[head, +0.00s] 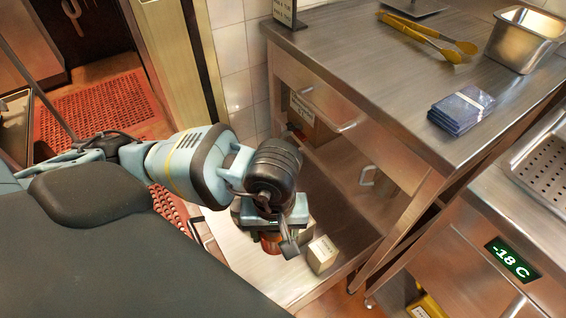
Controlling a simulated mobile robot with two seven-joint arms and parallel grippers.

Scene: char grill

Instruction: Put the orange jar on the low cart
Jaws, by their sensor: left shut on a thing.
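My left gripper (273,232) points down at the lower middle of the head view and is shut on the orange jar (270,244). Only a small orange-red part of the jar shows beneath the gripper; the wrist and fingers hide the rest. Below it is a low, pale metal surface (240,257), which looks like the low cart. I cannot tell whether the jar touches this surface or hangs just above it. My right gripper is not in view.
A small cardboard box (322,254) stands just right of the jar. The steel counter (390,95) rises to the right, bearing yellow tongs (428,36), blue packets (461,110) and a steel pan (525,40). A freezer unit (470,235) stands at the lower right.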

